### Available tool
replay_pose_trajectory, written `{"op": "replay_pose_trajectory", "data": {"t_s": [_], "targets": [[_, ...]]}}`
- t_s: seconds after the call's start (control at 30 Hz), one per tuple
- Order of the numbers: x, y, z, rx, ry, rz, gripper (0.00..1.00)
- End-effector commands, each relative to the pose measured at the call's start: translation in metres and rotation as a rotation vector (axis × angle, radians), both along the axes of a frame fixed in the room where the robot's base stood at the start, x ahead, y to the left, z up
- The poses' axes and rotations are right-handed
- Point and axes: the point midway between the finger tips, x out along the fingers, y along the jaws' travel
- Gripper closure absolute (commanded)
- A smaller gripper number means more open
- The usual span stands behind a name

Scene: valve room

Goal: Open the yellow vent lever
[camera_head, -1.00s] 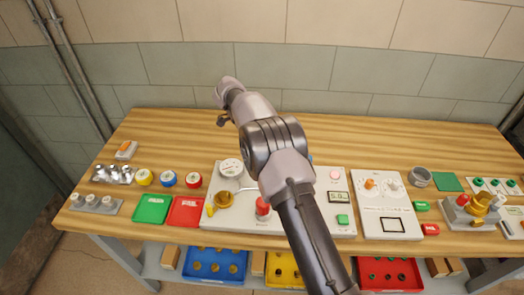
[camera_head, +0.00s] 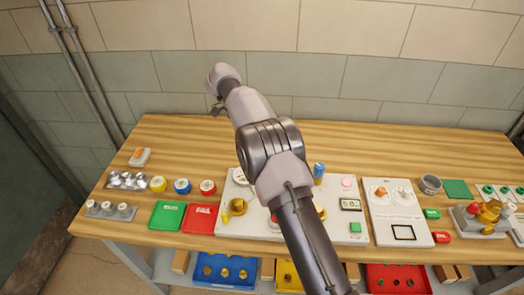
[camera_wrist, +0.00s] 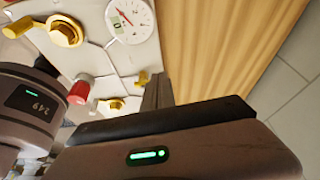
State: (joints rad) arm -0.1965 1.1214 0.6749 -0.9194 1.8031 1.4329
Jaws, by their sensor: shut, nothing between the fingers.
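A small yellow lever (camera_head: 226,219) stands at the front left of the white valve panel (camera_head: 285,234), beside a brass valve wheel (camera_head: 238,207). In the wrist view the yellow lever (camera_wrist: 18,27) is at the top left, near the brass wheel (camera_wrist: 65,30). A smaller yellow piece (camera_wrist: 143,77) shows near the dark finger. My gripper (camera_head: 213,107) is shut and empty, at the back of the bench near the wall, well behind the lever and apart from it. My arm covers the middle of the panel.
A round gauge (camera_wrist: 130,18) and a red knob (camera_wrist: 80,90) are on the panel. Green (camera_head: 166,215) and red (camera_head: 200,217) trays lie left of it. A second white panel (camera_head: 395,213) is to the right. The back strip of the bench is mostly clear.

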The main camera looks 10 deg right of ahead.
Motion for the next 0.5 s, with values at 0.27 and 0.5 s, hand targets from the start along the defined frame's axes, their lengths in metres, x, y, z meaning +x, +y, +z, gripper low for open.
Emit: {"op": "replay_pose_trajectory", "data": {"t_s": [0.27, 0.5], "targets": [[0.002, 0.011, 0.026, 0.0, 0.002, 0.0, 1.0], [0.002, 0.012, 0.025, 0.0, 0.003, 0.001, 1.0]]}}
